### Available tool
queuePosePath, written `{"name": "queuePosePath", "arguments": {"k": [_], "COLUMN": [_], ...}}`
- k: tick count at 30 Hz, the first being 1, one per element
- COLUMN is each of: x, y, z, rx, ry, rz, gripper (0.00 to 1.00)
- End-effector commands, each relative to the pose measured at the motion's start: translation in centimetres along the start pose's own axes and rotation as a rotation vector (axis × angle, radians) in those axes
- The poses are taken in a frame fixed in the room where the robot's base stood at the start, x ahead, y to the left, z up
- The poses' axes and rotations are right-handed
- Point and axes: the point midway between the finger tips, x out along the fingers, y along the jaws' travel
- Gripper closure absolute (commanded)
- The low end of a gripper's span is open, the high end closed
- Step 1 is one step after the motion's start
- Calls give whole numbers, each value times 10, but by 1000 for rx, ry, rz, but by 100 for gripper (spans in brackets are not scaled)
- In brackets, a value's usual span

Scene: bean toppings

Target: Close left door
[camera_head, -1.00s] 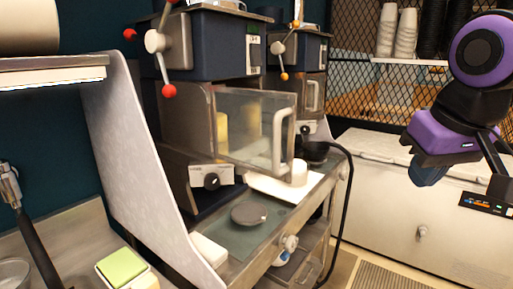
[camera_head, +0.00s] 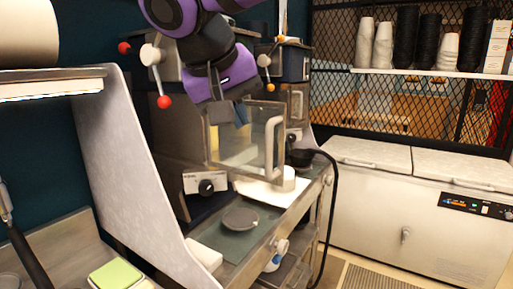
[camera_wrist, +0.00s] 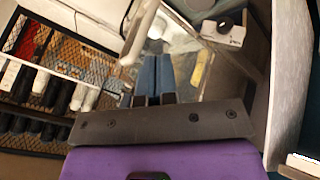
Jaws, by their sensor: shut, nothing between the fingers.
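The left door (camera_head: 243,142) is a clear panel with a metal frame and a pale upright handle (camera_head: 275,148). It stands swung open from the front of the left dark machine (camera_head: 190,55). My gripper (camera_head: 241,117) is in front of the upper part of the door, fingers pointing down. In the wrist view my gripper's blue fingers (camera_wrist: 157,72) are together and empty. The door handle (camera_wrist: 138,38) shows just left of the fingers there. I cannot tell whether the fingers touch the door.
A control box with a black knob (camera_head: 206,187) sits below the machine, with a grey round lid (camera_head: 240,219) on the counter. A pale divider (camera_head: 135,165) stands to the left. A white chest freezer (camera_head: 400,200) stands to the right.

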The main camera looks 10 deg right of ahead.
Motion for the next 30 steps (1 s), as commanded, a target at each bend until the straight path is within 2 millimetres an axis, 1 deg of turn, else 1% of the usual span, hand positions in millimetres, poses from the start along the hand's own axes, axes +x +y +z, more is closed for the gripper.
{"name": "queuePosePath", "arguments": {"k": [1, 3, 7, 10, 14, 26, 27, 30], "x": [-6, -12, -14, -7, 12, 87, 88, 94], "y": [-14, -24, -32, -31, -30, -28, -21, -8], "z": [-3, -5, -7, -8, -8, -10, -11, -11], "rx": [-5, -3, 1, 3, 2, 0, 5, 4], "ry": [14, 29, 40, 40, 39, 37, 39, 39], "rz": [6, 17, 25, 27, 27, 27, 25, 25], "gripper": [100, 100, 100, 100, 100, 100, 100, 100]}}
